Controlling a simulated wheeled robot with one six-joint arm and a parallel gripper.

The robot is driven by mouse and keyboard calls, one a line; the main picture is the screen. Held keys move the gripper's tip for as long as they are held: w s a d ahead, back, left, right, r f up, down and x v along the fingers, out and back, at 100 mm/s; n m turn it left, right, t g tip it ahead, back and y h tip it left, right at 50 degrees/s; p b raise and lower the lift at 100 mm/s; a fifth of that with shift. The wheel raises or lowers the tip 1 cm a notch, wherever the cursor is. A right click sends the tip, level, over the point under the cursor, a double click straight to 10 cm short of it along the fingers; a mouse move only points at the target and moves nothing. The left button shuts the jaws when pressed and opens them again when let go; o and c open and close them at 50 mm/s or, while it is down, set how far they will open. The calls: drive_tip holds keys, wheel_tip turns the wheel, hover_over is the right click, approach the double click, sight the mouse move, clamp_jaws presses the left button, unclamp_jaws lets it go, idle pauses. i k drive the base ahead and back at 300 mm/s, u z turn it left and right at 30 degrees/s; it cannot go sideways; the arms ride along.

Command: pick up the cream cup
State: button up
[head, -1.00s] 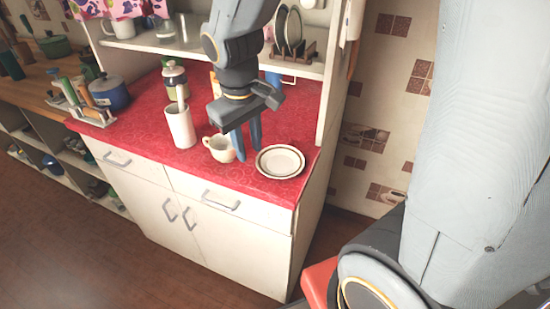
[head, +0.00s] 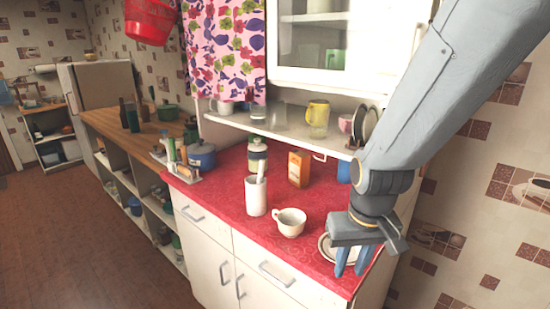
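The cream cup (head: 290,222) stands upright on the red oilcloth counter (head: 226,192), near its front edge, with its handle towards the left. My gripper (head: 351,262) is to the right of the cup and apart from it, pointing down over a cream plate (head: 326,246). Its two blue fingers are a little apart with nothing visible between them. The gripper and its fingers hide much of the plate.
A white holder (head: 256,197) stands just left of the cup. Behind are a jar (head: 257,157), an orange box (head: 299,168) and a blue pot (head: 202,155). A shelf (head: 285,135) with a yellow mug (head: 318,115) overhangs the counter's back.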

sight(291, 222)
drive_tip(key=k, duration=0.3)
drive_tip(key=u, duration=2.35)
drive_tip(key=i, duration=1.25)
drive_tip(key=z, duration=3.3)
drive_tip(key=i, duration=0.5)
drive_tip(key=u, duration=0.05)
